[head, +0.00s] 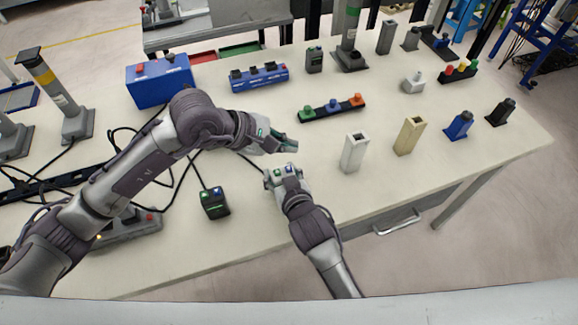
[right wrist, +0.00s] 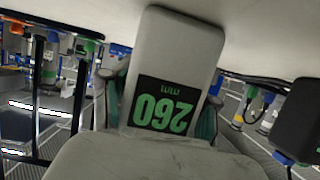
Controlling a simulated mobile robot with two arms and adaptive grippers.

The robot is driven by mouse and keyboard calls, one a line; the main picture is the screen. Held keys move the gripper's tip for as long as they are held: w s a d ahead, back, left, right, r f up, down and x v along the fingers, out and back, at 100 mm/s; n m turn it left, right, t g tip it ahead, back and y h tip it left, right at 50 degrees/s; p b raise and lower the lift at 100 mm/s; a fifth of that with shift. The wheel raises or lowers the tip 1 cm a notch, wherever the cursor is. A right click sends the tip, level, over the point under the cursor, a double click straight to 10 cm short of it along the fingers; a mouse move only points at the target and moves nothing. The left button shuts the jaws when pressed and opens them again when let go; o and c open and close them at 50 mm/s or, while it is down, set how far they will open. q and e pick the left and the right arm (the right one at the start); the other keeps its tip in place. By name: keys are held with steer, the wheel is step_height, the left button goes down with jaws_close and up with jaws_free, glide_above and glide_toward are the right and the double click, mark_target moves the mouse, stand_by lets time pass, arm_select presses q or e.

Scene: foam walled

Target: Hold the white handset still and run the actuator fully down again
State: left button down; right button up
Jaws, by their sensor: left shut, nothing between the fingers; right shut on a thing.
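The white handset (head: 284,181) is upright in my right gripper (head: 285,174) over the table's front part, with small green and blue buttons on top. In the right wrist view the handset (right wrist: 180,55) shows a black display with green digits reading 260 mm, upside down in the picture; the right fingers (right wrist: 163,112) are shut on its two sides. My left gripper (head: 292,146) is shut and empty, just above and behind the handset's top, apart from it as far as I can tell.
A black handset (head: 214,203) stands left of the right gripper, with cables around it. White (head: 353,155) and tan (head: 408,137) blocks stand to the right. A button strip (head: 331,108) and a blue box (head: 160,82) lie behind. The table's front right is clear.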

steer(key=shift+f, duration=0.1)
arm_select(q)
steer(key=shift+f, duration=0.1)
arm_select(e)
steer(key=o, duration=1.4)
steer(key=shift+c, duration=0.2)
